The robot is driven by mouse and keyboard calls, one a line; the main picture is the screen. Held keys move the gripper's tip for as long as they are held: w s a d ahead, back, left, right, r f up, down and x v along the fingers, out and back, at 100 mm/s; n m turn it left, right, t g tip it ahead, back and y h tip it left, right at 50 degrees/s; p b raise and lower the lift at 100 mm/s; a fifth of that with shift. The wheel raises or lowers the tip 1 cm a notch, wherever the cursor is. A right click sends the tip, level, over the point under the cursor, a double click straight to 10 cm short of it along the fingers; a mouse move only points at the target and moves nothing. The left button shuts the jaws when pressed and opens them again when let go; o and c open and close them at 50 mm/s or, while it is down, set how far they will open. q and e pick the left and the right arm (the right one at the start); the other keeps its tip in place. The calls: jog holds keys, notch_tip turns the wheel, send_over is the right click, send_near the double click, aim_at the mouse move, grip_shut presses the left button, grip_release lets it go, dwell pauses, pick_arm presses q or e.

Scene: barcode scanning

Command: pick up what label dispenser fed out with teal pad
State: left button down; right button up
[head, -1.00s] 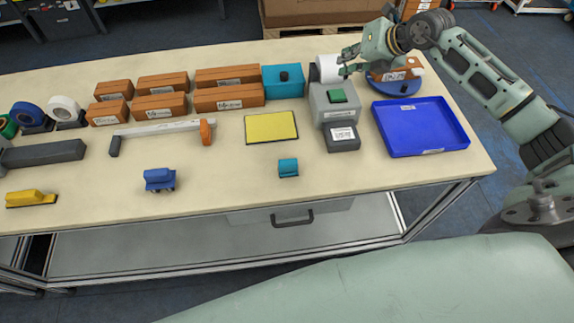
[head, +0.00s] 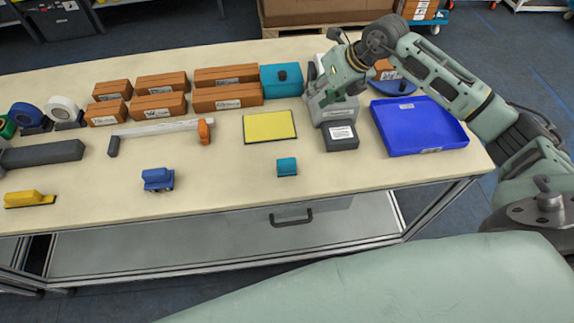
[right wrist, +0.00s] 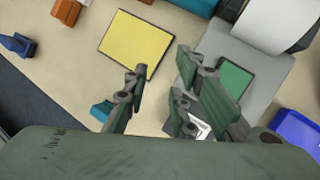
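The teal pad (head: 287,167), a small teal block, stands on the table in front of the yellow sheet; part of it shows in the right wrist view (right wrist: 100,112). What looks like the label dispenser is a grey unit (head: 340,118) with a green top patch (right wrist: 234,79) and a white roll (right wrist: 284,20) behind. A dark grey box (head: 341,140) with a white label on its top (head: 343,133) sits before it. My right gripper (head: 327,88) is above the grey unit, open and empty, its fingers (right wrist: 165,75) apart. My left gripper is not in view.
A blue tray (head: 420,145) lies right of the grey unit. A yellow sheet (head: 269,126), a teal box (head: 281,80) and several orange-brown boxes (head: 228,97) stand left. A blue block (head: 158,179) and yellow block (head: 31,199) are near the front. The front table strip is mostly clear.

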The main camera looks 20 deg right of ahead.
jog(key=o, duration=0.3)
jog(key=s+a+f+n+g+h, duration=0.1)
jog(key=s+a+f+n+g, duration=0.1)
jog(key=s+a+n, duration=0.3)
jog(key=a+n+g, duration=0.1)
jog(key=a+n, duration=0.1)
jog(key=a, duration=0.2)
jog(key=shift+s+f+n, duration=0.2)
jog(key=shift+n, duration=0.1)
jog(key=n+g+h, duration=0.2)
jog(key=n+h, duration=0.1)
jog(key=n, duration=0.3)
send_over(286, 161)
jog(key=shift+w+d, duration=0.2)
jog(key=shift+s+d+f, duration=0.1)
jog(key=shift+s+f, duration=0.05)
jog(key=shift+s, duration=0.05)
jog(key=f+p, duration=0.1)
jog(key=f, duration=0.1)
jog(key=f+p, duration=0.1)
jog(key=f, duration=0.1)
jog(key=f+p, duration=0.1)
jog(key=f, duration=0.1)
jog(key=shift+a+f, duration=0.15)
jog(key=shift+a, duration=0.15)
jog(key=shift+f, duration=0.6)
grip_shut()
